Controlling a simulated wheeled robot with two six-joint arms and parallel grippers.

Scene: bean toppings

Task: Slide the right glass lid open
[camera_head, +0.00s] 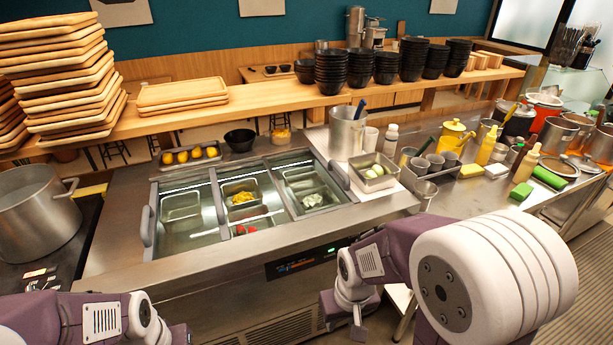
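The steel topping counter has a sunken well covered by glass lids. The right glass lid (297,168) lies over the right part of the well, with a grey handle (340,175) along its right edge. Another grey handle (148,226) is at the well's left edge, and one (218,196) is near the middle. Metal pans with yellow, green and red food show in the well. My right gripper (357,334) hangs in front of the counter, low at the bottom edge, apart from the lid; its finger opening is unclear. My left arm is at the lower left, its gripper cut off by the frame.
A steel pot (347,132) and a pan of eggs (374,172) stand just right of the well. A black bowl (239,139) and a tray of yellow items (190,155) are behind it. A large pot (36,208) stands at left. The counter front is clear.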

